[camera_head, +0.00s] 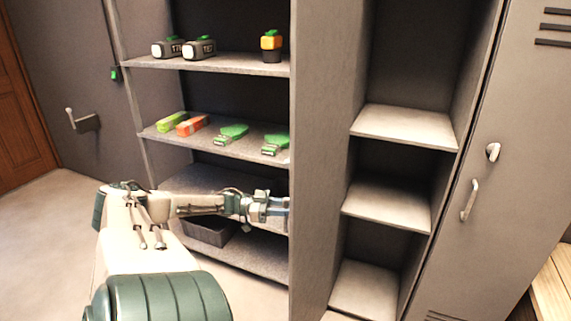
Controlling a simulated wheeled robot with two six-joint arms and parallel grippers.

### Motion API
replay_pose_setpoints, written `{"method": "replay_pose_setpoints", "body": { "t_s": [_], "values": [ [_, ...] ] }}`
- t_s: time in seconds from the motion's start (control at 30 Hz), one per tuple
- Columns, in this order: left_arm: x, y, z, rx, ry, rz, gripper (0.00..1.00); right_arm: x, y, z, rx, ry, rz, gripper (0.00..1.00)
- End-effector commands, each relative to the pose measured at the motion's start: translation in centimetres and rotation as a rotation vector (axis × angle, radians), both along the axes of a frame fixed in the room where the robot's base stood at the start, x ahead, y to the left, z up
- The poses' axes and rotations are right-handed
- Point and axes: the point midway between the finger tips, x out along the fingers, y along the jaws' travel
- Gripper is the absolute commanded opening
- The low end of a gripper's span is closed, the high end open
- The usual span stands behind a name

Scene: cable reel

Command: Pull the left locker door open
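The left locker door (322,150) stands swung open toward me, its inner face showing. Its outer face and handle are hidden. The locker's left compartment shows bare shelves (405,126). My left arm reaches in from the left. My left gripper (280,207) is at the door's near edge, on its outer side. Its fingertips are cut off from view by the door, so whether they touch or hold anything cannot be seen. The right locker door (510,120) is closed, with a lock knob (493,152) and a handle (470,201). My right gripper is not in view.
An open shelf unit (210,62) stands left of the locker door, holding battery-like packs (199,48), coloured boxes (191,124), green tools (231,134) and a dark bin (208,230). A wooden bench (553,290) is at lower right. Floor is clear at left.

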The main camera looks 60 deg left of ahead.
Motion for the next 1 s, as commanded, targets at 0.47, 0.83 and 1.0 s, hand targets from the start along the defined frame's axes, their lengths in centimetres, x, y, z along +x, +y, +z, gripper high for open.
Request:
{"method": "replay_pose_setpoints", "body": {
  "t_s": [0.47, 0.83, 1.0],
  "values": [
    [-4.3, 3.2, -0.1, 0.002, 0.007, 0.001, 0.32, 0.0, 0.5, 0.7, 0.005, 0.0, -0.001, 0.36],
    [-8.3, 6.3, -0.1, 0.001, 0.002, 0.0, 0.32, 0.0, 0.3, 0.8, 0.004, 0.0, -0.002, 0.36],
    [-8.6, 6.5, 0.0, 0.001, 0.001, -0.001, 0.32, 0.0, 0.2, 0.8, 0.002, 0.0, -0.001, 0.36]
  ]
}}
